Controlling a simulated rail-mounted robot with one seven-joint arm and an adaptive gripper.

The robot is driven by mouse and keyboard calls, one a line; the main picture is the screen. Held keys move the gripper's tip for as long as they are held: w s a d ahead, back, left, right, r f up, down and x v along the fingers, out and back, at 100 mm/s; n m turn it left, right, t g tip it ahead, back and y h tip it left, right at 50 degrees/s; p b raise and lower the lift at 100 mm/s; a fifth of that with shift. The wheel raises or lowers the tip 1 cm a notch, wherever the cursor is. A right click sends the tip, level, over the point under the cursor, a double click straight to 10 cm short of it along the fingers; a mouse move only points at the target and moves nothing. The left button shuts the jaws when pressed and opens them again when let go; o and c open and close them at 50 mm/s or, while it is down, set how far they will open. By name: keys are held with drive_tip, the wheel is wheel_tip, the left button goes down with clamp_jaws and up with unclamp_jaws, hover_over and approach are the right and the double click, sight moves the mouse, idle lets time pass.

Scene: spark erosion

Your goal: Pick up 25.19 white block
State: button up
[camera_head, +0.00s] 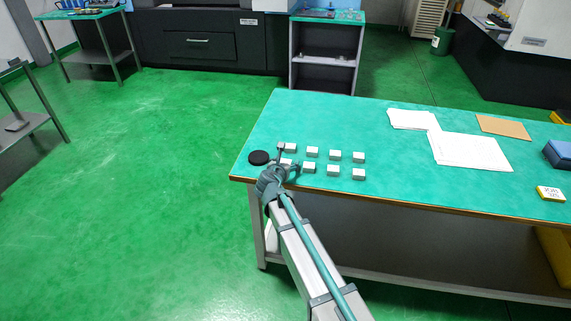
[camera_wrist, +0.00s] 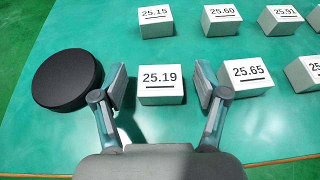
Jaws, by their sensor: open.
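In the wrist view the white block marked 25.19 (camera_wrist: 161,86) sits on the green table top. My gripper (camera_wrist: 160,84) is open, with one finger on each side of this block. The fingers look apart from the block's sides. In the head view my gripper (camera_head: 286,165) is over the front left part of the table, at the left end of the near row of blocks. The 25.19 block shows there only as a small white patch (camera_head: 286,162), largely hidden by my gripper.
A black round puck (camera_wrist: 68,80) lies left of the left finger. The 25.65 block (camera_wrist: 247,77) is close to the right finger. The 25.15 block (camera_wrist: 155,21) and 25.60 block (camera_wrist: 221,19) stand behind. Papers (camera_head: 470,151) lie farther right on the green table (camera_head: 330,190).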

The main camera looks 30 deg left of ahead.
drive_tip(key=shift+w+f, duration=0.1)
drive_tip(key=shift+w, duration=0.05)
clamp_jaws()
idle(0.4)
